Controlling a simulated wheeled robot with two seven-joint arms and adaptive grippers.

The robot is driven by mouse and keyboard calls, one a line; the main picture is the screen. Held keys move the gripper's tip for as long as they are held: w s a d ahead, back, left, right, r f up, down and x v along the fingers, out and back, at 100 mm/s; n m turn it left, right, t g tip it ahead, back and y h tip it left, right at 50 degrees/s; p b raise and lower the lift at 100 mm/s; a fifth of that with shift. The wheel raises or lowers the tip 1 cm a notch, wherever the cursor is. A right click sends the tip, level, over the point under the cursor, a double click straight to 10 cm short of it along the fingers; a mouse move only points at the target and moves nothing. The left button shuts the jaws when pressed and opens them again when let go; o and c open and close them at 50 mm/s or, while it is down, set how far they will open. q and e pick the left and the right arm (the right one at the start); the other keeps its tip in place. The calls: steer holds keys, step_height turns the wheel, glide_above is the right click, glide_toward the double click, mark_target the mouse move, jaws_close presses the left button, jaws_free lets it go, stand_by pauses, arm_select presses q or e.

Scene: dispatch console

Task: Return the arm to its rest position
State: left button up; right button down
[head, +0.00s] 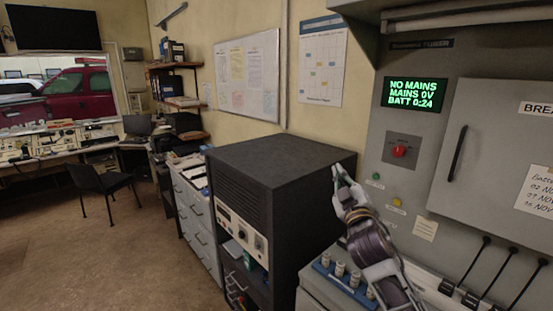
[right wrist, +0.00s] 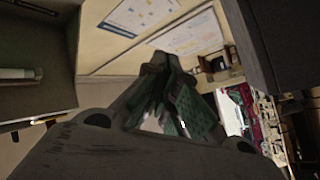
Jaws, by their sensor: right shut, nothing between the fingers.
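My right gripper (head: 341,174) is shut and empty, at the upper right corner of the black equipment rack (head: 270,158) in the head view. Its arm comes up from the bottom, in front of the grey power cabinet (head: 393,240). In the right wrist view the gripper's fingers (right wrist: 160,65) are together with nothing held, with the wall papers behind them. I cannot tell whether it touches the rack. My left gripper is not in view.
The cabinet carries a lit green display (head: 413,94), a red switch (head: 399,151) and a breaker door (head: 495,150). Black levers (head: 480,265) stick out at the lower right.

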steer(key=s+d+f+m+g+h, duration=0.1)
steer(key=s+d+f+m+g, duration=0.25)
steer(key=f, duration=0.95)
steer(key=s+d+f+m+g+h, duration=0.15)
steer(key=s+f+g, duration=0.45)
steer(key=f, duration=0.7)
steer(key=s+f+m+g+y, duration=0.1)
steer(key=s+f+g, duration=0.3)
steer(key=s, duration=0.5)
steer(key=s+a+f+g, duration=0.1)
steer(key=s+f+g, duration=0.1)
steer(key=s+f, duration=0.55)
steer(key=s+f+m+g+y, duration=0.1)
steer(key=s+f+g, duration=0.25)
steer(key=s, duration=0.55)
step_height(320, 180, down, 35)
steer(key=s+b, duration=0.1)
steer(key=s, duration=0.2)
steer(key=s+d+f, duration=0.2)
steer(key=s+f, duration=0.8)
steer(key=s, duration=0.1)
steer(key=s+d+f+g+b, duration=0.1)
steer(key=s+d+f, duration=0.1)
steer(key=s+f, duration=0.8)
steer(key=shift+s+f+n+g+h, duration=0.2)
steer(key=shift+s+n+g+h, duration=0.15)
steer(key=shift+s, duration=0.1)
